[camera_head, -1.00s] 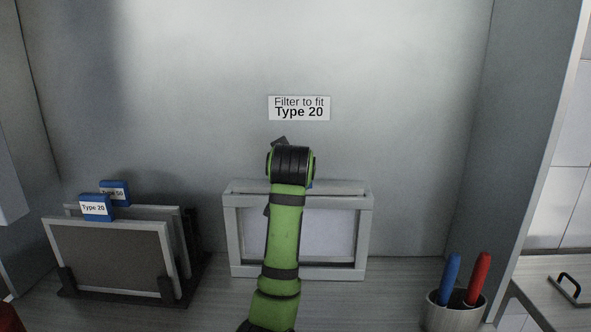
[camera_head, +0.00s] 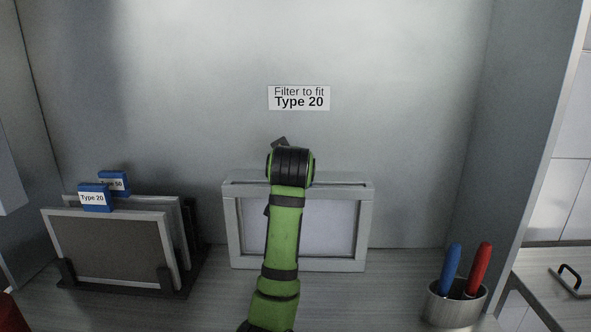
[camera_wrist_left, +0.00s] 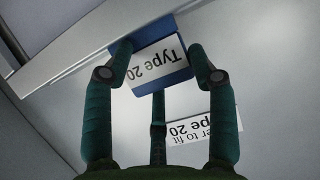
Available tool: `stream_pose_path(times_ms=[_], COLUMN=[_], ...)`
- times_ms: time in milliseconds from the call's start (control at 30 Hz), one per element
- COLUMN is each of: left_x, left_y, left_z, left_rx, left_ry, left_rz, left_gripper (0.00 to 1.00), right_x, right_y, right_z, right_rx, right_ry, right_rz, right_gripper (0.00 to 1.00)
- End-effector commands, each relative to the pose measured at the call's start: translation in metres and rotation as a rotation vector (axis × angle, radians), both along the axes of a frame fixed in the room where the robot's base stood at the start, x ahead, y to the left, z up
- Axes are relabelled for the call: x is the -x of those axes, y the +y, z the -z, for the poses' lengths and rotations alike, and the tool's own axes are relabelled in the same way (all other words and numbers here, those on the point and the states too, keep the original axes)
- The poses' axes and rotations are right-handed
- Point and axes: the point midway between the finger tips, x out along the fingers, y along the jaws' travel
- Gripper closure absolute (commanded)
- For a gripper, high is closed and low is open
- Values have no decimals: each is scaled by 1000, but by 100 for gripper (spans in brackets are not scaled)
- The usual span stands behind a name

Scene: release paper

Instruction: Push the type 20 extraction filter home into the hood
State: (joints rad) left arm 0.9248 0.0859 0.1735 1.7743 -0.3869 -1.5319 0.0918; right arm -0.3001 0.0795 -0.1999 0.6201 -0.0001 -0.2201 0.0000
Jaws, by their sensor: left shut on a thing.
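My left gripper (camera_wrist_left: 157,62) is shut on the blue tab (camera_wrist_left: 160,79) of a filter, with a white label reading "Type 20". In the wrist view, the tab sits against a long pale grey rim (camera_wrist_left: 60,68). In the head view, my left arm stands in front of a pale grey housing (camera_head: 368,225) with a slot along its top and a light panel in its window. The arm hides the fingers, the held tab and the middle of the housing. I cannot tell how deep the held filter sits. My right gripper is not in view.
A black rack (camera_head: 165,283) at left holds two dark framed filters with blue tabs; the front tab (camera_head: 95,198) reads "Type 20". A wall sign (camera_head: 299,98) reads "Filter to fit Type 20". A pen cup (camera_head: 455,303) stands at right. The counter between housing and cup is clear.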

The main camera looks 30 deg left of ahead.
Motion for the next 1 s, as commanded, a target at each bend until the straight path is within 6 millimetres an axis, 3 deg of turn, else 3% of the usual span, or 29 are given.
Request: stream_pose_path(times_ms=[67,100,133,167,733,1000], left_x=[0,0,0,0,2,36], left_y=[0,0,0,0,-2,-24], left_z=[4,3,4,4,6,-14], left_rx=[1,1,2,2,4,3], left_ry=[3,4,5,6,14,4], left_rz=[0,0,0,0,-1,2], left_gripper=[100,31,19,15,15,15], right_x=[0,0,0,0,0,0], right_y=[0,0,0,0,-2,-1], right_z=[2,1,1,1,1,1], right_rx=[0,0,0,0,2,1], right_ry=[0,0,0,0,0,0], right_rz=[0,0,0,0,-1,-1], right_gripper=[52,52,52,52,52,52])
